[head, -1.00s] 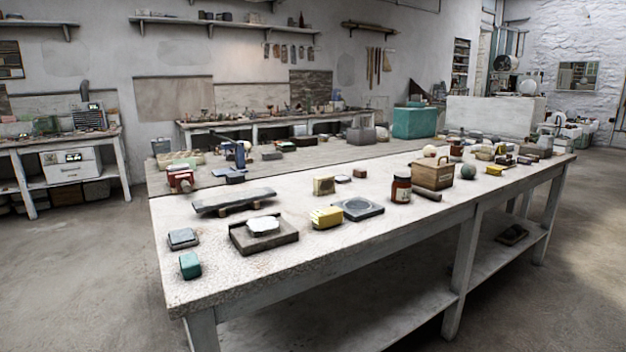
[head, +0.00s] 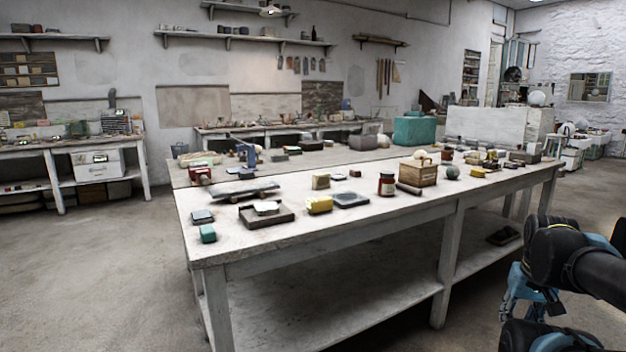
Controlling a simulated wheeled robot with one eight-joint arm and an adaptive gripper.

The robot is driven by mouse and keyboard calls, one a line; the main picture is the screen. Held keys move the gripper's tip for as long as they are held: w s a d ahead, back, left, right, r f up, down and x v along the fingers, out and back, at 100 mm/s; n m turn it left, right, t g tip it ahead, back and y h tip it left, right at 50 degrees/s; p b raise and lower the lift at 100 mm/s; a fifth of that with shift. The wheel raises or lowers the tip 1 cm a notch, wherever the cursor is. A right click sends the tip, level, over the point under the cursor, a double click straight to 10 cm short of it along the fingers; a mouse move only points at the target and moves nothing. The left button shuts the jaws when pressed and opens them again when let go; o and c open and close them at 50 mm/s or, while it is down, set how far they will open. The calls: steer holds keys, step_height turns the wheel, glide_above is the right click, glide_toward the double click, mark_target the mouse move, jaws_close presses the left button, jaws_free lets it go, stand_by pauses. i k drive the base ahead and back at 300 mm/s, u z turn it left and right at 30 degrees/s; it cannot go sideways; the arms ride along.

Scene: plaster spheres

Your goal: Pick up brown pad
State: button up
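Two small brownish blocks lie on the long white workbench (head: 250,244): a tan-brown block (head: 320,181) near the middle, and a smaller reddish-brown one (head: 355,173) just behind it to the right. I cannot tell for sure which is the brown pad. My black arm comes in at the lower right, well off the bench's front side. A blue part at its end (head: 522,292) seems to be my gripper, over the floor and far from the blocks. Its fingers are too unclear to tell open from shut.
Near the blocks are a yellow block (head: 319,205), a dark square plate (head: 350,200), a brown jar (head: 387,184), a wooden box (head: 418,173) and a flat tray with a white piece (head: 266,215). Floor in front is clear.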

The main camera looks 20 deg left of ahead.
mark_target(353, 172)
steer(key=u, duration=0.7)
steer(key=i, duration=1.05)
steer(key=z, duration=0.05)
